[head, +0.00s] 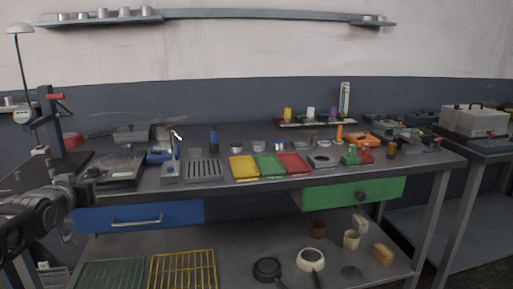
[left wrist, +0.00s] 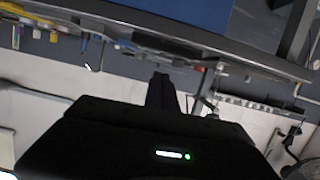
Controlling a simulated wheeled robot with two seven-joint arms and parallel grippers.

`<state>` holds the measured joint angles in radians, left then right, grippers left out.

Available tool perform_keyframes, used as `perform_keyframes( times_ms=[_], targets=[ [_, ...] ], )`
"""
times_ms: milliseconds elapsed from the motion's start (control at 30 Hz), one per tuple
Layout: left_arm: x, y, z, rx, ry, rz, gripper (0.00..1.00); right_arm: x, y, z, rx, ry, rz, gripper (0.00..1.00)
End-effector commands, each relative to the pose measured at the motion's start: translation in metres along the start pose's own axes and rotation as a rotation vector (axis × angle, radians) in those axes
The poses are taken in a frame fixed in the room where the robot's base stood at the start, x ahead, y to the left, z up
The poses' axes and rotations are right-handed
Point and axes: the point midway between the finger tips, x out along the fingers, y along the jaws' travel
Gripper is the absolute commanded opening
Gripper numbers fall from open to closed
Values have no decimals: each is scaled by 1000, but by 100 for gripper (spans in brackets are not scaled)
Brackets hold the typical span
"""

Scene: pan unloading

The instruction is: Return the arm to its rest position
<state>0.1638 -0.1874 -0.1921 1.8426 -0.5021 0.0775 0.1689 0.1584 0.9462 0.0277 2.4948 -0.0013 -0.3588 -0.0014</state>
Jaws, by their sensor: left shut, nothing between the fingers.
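My left arm (head: 40,208) comes in from the left in the head view, in front of the workbench's left end. My left gripper (left wrist: 161,80) shows in the left wrist view with its dark fingers together and nothing between them. It is apart from the bench, whose underside and edge show tilted at the top of that view. My right arm and gripper are not in view. A dark pan (head: 267,268) and a pale pan (head: 311,259) rest on the lower shelf.
The workbench (head: 225,188) carries a scale (head: 118,168), yellow (head: 243,167), green (head: 269,165) and red (head: 294,163) trays and several small items. A blue drawer (head: 140,215) and green drawer (head: 353,191) hang below. A press-like stand (head: 55,130) rises near my left arm.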

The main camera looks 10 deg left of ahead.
Motion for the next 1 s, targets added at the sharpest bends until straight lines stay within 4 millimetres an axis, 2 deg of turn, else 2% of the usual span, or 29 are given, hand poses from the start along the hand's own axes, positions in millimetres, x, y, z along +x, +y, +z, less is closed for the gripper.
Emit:
perform_keyframes(
  times_ms=[267,467,567,667,800,1000],
  targets=[
    [13,26,28,-13,-23,46,0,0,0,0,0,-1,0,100],
    [29,56,69,-24,-75,94,0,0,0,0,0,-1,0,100],
    [38,75,99,-32,-114,122,0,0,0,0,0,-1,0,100],
    [47,100,142,-42,-175,157,0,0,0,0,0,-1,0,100],
    [54,140,218,-59,-285,210,0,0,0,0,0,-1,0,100],
    [41,191,332,-83,-463,269,0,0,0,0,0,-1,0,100]
  ],
)
